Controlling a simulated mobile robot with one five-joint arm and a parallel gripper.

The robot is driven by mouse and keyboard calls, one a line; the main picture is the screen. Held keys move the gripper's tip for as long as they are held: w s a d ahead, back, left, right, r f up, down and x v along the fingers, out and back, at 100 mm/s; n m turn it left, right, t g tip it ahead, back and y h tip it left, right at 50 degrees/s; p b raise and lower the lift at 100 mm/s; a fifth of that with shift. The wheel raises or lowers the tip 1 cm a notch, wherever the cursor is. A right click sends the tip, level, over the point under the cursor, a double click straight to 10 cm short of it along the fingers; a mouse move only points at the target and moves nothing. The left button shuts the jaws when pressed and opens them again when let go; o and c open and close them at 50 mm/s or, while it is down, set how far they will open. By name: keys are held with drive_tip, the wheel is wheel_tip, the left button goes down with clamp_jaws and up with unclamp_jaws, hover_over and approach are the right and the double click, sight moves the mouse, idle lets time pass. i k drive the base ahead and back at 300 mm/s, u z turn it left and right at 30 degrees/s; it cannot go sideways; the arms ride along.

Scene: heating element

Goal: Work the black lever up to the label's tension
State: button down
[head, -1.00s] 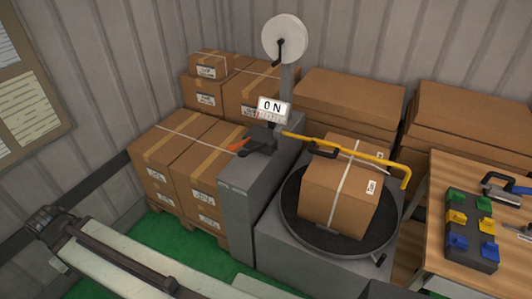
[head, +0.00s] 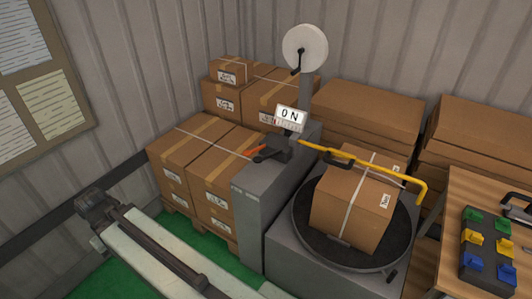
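A dark tool (head: 279,148) sits on top of a grey pedestal (head: 262,212), left of the turntable. A short black lever (head: 265,157) sticks out of its left side, close beside an orange handle (head: 254,151). A tilted white display (head: 291,117) above the tool reads "0 N". A cardboard box (head: 350,215) with a white strap stands on the dark round turntable (head: 302,232). The box's white label (head: 386,201) is too small to read.
A yellow bar (head: 390,171) passes over the box. A white reel (head: 305,48) with a black crank stands behind the pedestal. Stacked boxes (head: 195,155) stand at the left, over the green floor. A wooden table (head: 452,222) with coloured clips (head: 474,238) is at the right.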

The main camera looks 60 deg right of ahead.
sight(257, 160)
drive_tip(key=z, duration=0.15)
drive_tip(key=i, duration=1)
drive_tip(key=u, duration=0.05)
